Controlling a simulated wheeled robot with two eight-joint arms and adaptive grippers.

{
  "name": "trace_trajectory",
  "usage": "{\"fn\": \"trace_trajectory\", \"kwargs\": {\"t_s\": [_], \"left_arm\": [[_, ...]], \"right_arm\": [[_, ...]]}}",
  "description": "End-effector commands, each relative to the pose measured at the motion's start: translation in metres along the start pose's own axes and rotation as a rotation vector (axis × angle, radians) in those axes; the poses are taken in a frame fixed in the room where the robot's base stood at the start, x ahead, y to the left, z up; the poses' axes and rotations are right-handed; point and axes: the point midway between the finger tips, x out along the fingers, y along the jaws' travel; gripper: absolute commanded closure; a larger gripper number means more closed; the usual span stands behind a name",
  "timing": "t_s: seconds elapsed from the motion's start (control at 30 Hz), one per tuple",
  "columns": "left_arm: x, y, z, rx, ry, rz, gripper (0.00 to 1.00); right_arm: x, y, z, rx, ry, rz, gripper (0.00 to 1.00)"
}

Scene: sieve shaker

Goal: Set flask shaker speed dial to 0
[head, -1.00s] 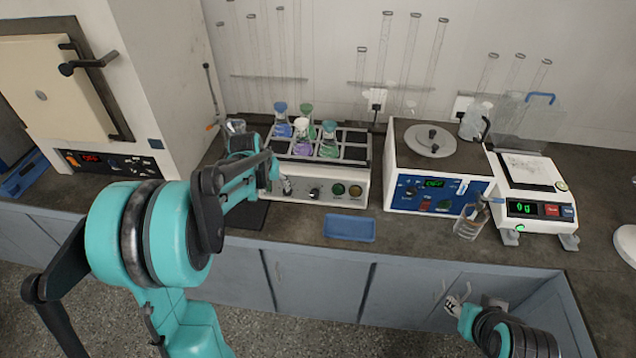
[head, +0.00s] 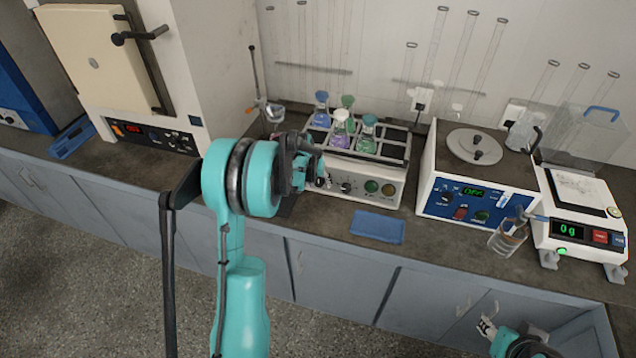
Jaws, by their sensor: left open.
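The flask shaker (head: 398,193) is the white box on the bench at centre, with several flasks of coloured liquid in its dark rack. Its front panel has a black knob (head: 346,187) and green and amber buttons to the right of it. My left gripper (head: 322,182) is open at the left end of this panel, a little left of the black knob. My own arm hides the panel's left end, so any dial there and its setting cannot be read. My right gripper (head: 487,327) is low at the right, in front of the cabinets, away from the shaker; its jaws are unclear.
A blue tray (head: 378,227) lies in front of the shaker. A white and blue centrifuge-like device (head: 478,190), a glass beaker (head: 508,238) and a balance reading 0 g (head: 580,205) stand to the right. An oven (head: 105,65) stands at left.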

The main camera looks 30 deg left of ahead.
Motion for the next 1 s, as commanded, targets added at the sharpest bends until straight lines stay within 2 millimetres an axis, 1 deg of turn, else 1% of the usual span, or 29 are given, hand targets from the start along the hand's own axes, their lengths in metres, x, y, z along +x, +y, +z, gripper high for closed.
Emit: {"fn": "trace_trajectory", "kwargs": {"t_s": [0.13,0.17,0.2,0.27,0.3,0.33,0.67,0.87,1.0], "left_arm": [[-0.0005,0.0002,-0.0001,0.000,0.000,0.000,0.51],[-0.0005,0.0002,-0.0001,0.000,0.000,0.000,0.56],[-0.0006,0.0002,-0.0001,0.000,0.000,0.000,0.67],[-0.0006,0.0002,-0.0001,0.000,0.000,0.000,0.83],[-0.0006,0.0001,0.0000,0.000,0.000,0.000,0.93],[-0.0006,0.0001,-0.0001,0.000,0.000,0.000,1.00],[-0.0004,-0.0008,0.0000,-0.017,0.000,0.017,1.00],[0.0003,-0.0028,0.0004,-0.079,-0.004,0.081,1.00],[0.0010,-0.0046,0.0005,-0.151,-0.006,0.157,1.00]], "right_arm": [[-0.0003,0.0000,-0.0003,0.000,0.000,0.000,0.60],[-0.0003,0.0000,-0.0003,0.000,0.000,0.000,0.60],[-0.0003,0.0000,-0.0003,0.000,0.000,0.000,0.60],[-0.0003,0.0000,-0.0003,0.000,0.000,0.000,0.60],[-0.0003,0.0000,-0.0003,0.000,0.000,0.000,0.60],[-0.0003,0.0000,-0.0003,0.000,0.000,0.000,0.60],[0.0007,0.0000,0.0005,0.000,0.000,0.000,0.60],[0.0040,0.0000,0.0028,0.000,0.000,0.000,0.60],[0.0080,0.0000,0.0057,0.000,0.000,0.000,0.60]]}}
